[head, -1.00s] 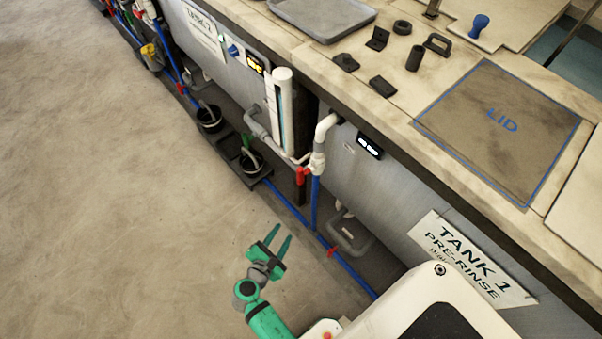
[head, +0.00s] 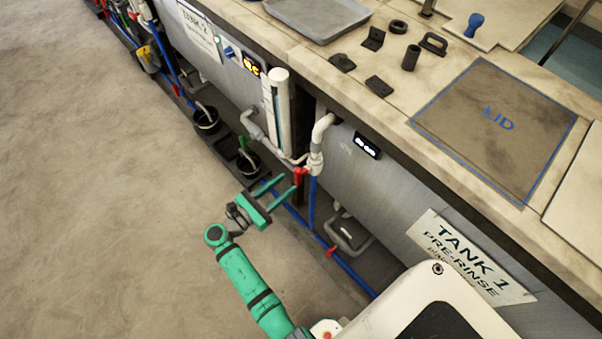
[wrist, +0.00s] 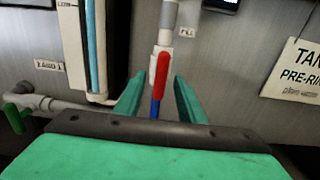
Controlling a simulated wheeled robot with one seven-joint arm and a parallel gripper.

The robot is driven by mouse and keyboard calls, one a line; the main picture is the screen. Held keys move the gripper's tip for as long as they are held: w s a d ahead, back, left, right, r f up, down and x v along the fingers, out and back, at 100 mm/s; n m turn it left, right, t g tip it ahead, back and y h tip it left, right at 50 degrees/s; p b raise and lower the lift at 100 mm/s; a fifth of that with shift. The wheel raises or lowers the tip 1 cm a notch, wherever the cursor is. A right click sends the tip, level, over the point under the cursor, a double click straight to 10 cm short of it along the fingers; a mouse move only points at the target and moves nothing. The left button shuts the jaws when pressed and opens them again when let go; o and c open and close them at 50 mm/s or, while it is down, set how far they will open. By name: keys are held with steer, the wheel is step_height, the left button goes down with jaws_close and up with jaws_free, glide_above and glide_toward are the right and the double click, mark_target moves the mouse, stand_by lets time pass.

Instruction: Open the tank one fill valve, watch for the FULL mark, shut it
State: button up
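The tank one fill valve has a red handle (head: 299,177) on a white fitting, with a grey pipe above and a blue pipe below. In the wrist view the handle shows between the fingertips (wrist: 157,88), and I see no contact. The sight tube (wrist: 92,50) with a blue column stands left of the valve; no FULL mark is readable.
A TANK 1 PRE-RINSE sign (head: 470,258) hangs on the tank front at right. A green-handled valve (wrist: 15,117) sits on the lower left pipe. Black buckets (head: 207,118) stand in the floor tray. The counter edge overhangs the pipes; the floor at left is clear.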

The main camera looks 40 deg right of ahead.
mark_target(295, 177)
steer(key=d, duration=0.6)
steer(key=shift+w+d, duration=0.1)
steer(key=shift+d, duration=0.1)
steer(key=shift+w, duration=0.1)
steer(key=shift+w, duration=0.15)
steer(key=c, duration=0.9)
steer(key=shift+s+d, duration=0.25)
jaws_close()
steer(key=shift+a, duration=0.1)
